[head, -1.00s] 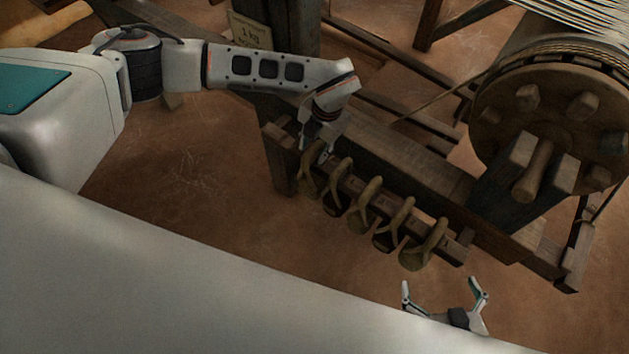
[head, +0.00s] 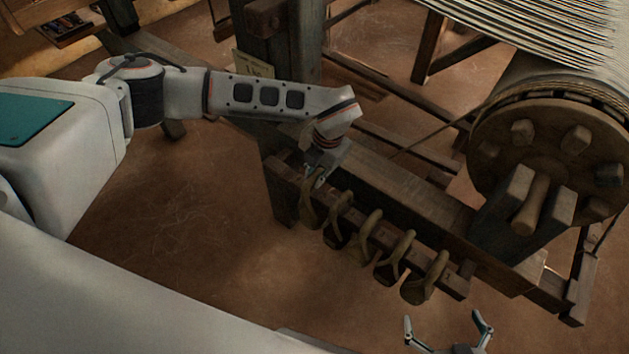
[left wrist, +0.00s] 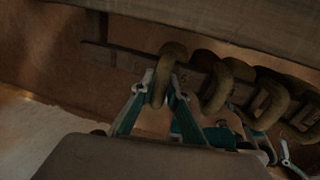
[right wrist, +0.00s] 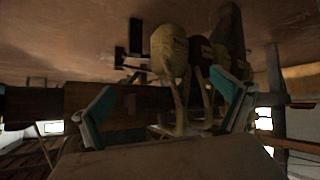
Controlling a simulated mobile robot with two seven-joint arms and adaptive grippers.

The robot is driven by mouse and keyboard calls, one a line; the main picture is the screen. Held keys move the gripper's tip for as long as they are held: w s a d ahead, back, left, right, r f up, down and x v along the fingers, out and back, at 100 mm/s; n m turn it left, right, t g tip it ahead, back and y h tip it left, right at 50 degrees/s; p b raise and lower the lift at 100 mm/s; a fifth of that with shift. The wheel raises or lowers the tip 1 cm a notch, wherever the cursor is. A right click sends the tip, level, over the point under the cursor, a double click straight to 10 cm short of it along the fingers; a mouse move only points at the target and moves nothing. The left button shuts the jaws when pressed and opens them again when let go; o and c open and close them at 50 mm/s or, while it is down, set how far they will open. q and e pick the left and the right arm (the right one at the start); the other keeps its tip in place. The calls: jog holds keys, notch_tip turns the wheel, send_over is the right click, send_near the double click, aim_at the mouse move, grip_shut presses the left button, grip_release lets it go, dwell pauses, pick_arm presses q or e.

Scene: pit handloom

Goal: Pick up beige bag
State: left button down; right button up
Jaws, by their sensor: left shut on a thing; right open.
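Several beige-brown bags hang by thick loops from a wooden rail (head: 460,284) at the front of the loom. My left gripper (head: 316,180) is at the rail's left end, shut on the loop of the leftmost beige bag (head: 308,211). In the left wrist view its fingertips (left wrist: 163,82) are on either side of this loop (left wrist: 168,60), and the bag's body is mostly hidden. My right gripper (head: 447,320) is open and empty, apart from the rail's right end. In the right wrist view, a bag (right wrist: 169,48) hangs beyond its open fingers (right wrist: 166,88).
A large wooden drum (head: 545,150) with pegs stands at the right, close to the rail. A dark wooden post (head: 285,60) rises behind my left arm. A small sign (head: 252,66) is by the post. The earthen floor (head: 190,240) left of the rail is clear.

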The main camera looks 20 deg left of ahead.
pick_arm(q)
jog(key=shift+w+r, duration=0.1)
jog(key=shift+r, duration=0.75)
jog(key=s+a+p, duration=0.1)
jog(key=s+a, duration=0.2)
jog(key=s, duration=0.5)
jog(key=s+a+p, duration=0.1)
jog(key=s+a, duration=0.2)
jog(key=s, duration=0.6)
jog(key=shift+p, duration=0.35)
pick_arm(e)
jog(key=shift+s+a+r, duration=0.15)
jog(key=shift+a+r, duration=0.05)
jog(key=shift+r, duration=0.2)
jog(key=shift+s+a+r, duration=0.15)
jog(key=shift+r, duration=0.25)
pick_arm(q)
jog(key=shift+f, duration=0.1)
pick_arm(e)
jog(key=shift+w+r, duration=0.15)
jog(key=shift+w, duration=0.05)
